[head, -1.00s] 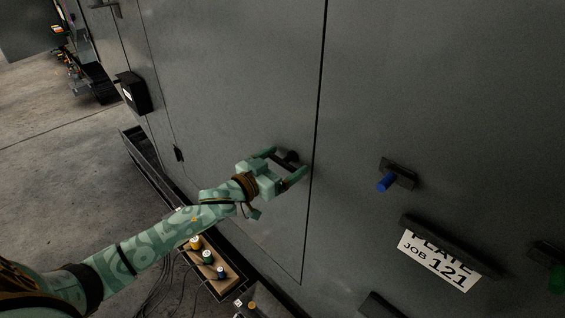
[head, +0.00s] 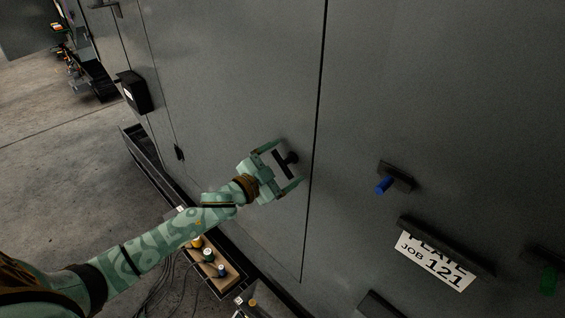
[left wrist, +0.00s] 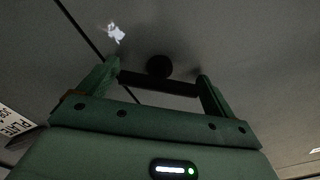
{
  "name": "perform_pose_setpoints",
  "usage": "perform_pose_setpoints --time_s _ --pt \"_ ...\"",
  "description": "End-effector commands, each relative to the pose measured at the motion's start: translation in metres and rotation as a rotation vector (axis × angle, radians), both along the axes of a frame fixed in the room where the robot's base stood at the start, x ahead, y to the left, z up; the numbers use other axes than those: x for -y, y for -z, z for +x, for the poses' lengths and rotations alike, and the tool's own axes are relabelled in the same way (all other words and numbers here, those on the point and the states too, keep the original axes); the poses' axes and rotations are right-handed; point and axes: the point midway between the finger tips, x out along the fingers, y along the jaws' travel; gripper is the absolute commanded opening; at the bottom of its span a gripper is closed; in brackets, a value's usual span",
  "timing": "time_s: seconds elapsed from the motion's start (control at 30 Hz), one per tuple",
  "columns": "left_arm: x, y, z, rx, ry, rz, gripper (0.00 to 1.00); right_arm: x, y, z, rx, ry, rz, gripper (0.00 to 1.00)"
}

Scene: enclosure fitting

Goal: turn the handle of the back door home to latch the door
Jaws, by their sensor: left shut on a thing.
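The back door (head: 235,75) is a tall dark grey panel, bounded on its right by a thin dark seam. Its handle (head: 282,165) is a black bar on a round hub, near that seam. The bar stands tilted in the head view. My left gripper (head: 288,162) is shut on the handle, with one green finger at each end of the bar. The left wrist view shows the handle (left wrist: 155,84) spanning between the fingers, the round hub behind it. Whether the latch is engaged cannot be seen. My right gripper is not in view.
Right of the seam, the grey wall carries a blue peg (head: 384,185) on a dark block, a plate reading JOB 121 (head: 435,262) and a green part (head: 549,281). A black box (head: 133,91) sits at left. Below my arm lies a tray with several coloured spools (head: 208,256).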

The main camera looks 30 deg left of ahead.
Motion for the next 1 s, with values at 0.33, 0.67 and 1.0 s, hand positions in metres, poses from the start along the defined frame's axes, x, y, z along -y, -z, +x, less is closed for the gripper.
perform_pose_setpoints --time_s 0.33,0.67,1.0 --pt "0.0 0.0011 -0.0002 0.106 -0.001 0.309 0.68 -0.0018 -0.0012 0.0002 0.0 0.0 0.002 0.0" --pt "0.0 0.0013 -0.0001 0.204 0.0 0.59 0.68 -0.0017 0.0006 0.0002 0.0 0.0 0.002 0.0" --pt "0.0003 0.0012 -0.0002 0.273 0.001 0.787 0.68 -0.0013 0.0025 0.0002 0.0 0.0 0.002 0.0"
